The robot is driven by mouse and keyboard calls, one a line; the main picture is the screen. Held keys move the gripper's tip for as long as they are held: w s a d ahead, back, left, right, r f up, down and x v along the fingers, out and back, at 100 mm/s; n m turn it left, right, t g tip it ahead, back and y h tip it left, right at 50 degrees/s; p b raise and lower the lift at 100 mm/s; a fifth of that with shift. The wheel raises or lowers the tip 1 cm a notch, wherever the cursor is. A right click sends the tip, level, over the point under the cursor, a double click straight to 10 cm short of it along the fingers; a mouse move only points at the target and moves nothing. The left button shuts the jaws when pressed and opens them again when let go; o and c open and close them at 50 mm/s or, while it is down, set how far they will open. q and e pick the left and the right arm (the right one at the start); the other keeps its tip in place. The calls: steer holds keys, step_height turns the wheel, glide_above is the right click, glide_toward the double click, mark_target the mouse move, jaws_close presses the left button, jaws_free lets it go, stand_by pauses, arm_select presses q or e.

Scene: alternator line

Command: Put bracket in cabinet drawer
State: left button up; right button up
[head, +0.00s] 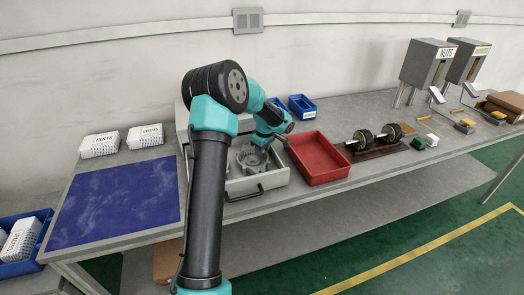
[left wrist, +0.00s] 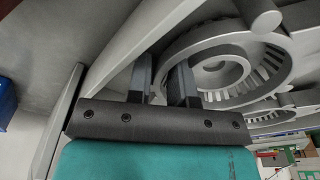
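The bracket (head: 254,159) is a grey round metal housing with a slotted ring. It is inside the open grey cabinet drawer (head: 243,187), and I cannot tell if it rests on the drawer floor. My left gripper (head: 268,143) reaches down over the drawer from above. In the left wrist view, the two fingers of my left gripper (left wrist: 162,82) stand a little apart at the rim of the bracket (left wrist: 235,68), with the rim apparently between them. The contact itself is partly hidden. My right gripper is not in view.
A red tray (head: 320,172) stands just right of the drawer. Blue bins (head: 302,107) are behind it. A blue mat (head: 115,202) lies at left, with white labelled boxes (head: 145,136) behind. A rotor on a stand (head: 378,150) and dispensers (head: 428,64) are further right.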

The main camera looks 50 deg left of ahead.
arm_select(q)
steer(key=shift+r, duration=0.1)
step_height(320, 180, up, 12)
steer(key=d, duration=0.1)
steer(key=shift+d, duration=0.2)
stand_by(0.3)
steer(key=shift+w, duration=0.15)
